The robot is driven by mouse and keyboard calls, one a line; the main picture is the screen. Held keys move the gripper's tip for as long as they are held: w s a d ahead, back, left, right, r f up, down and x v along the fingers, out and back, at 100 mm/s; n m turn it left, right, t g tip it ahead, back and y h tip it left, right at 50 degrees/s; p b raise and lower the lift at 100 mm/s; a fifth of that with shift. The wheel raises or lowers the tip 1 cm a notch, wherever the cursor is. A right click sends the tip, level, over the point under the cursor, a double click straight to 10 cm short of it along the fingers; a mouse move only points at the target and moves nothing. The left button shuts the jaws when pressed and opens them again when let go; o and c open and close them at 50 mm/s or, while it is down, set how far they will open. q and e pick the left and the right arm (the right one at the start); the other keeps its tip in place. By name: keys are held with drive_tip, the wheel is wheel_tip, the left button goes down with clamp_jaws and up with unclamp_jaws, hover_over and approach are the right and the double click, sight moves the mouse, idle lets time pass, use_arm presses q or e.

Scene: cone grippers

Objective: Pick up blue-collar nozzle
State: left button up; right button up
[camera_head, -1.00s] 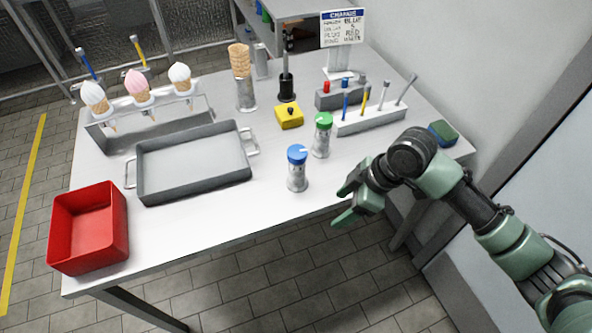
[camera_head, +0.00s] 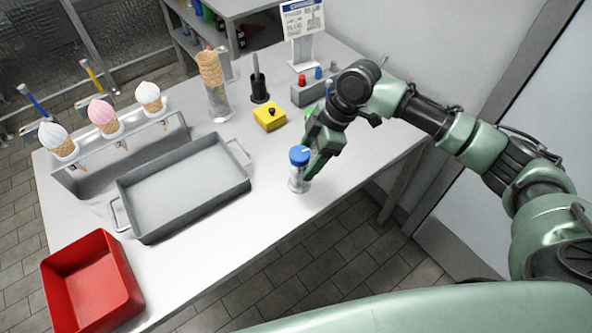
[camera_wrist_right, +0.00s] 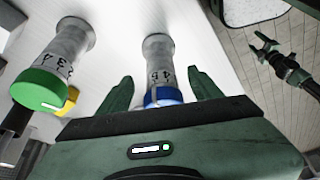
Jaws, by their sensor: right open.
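The blue-collar nozzle (camera_head: 298,172) stands upright on the white table near its front edge. It is a clear-grey flask with a blue cap. My right gripper (camera_head: 311,160) is at its right side in the head view and partly covers it. In the right wrist view the nozzle (camera_wrist_right: 158,62) shows between the two spread green fingers (camera_wrist_right: 160,88), which are open and not closed on it. A green-capped nozzle (camera_wrist_right: 65,55) stands beside it; my arm hides most of it in the head view. What looks like my left gripper (camera_wrist_right: 264,42) shows small in the wrist view.
A grey tray (camera_head: 187,237) and red bin (camera_head: 128,300) lie to the left. A cone rack (camera_head: 180,122) stands far left. The table just left of the nozzle is clear.

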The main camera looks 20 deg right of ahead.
sight(291, 182)
drive_tip(key=p+x, duration=0.1)
drive_tip(key=x, duration=0.3)
drive_tip(key=shift+s, duration=0.1)
drive_tip(key=shift+a+f, duration=0.25)
drive_tip(key=shift+f, duration=0.35)
drive_tip(key=c, duration=1.2)
clamp_jaws()
use_arm(q)
drive_tip(key=shift+w+a+r, duration=0.2)
drive_tip(key=shift+a+r, duration=0.2)
drive_tip(key=shift+r, duration=0.2)
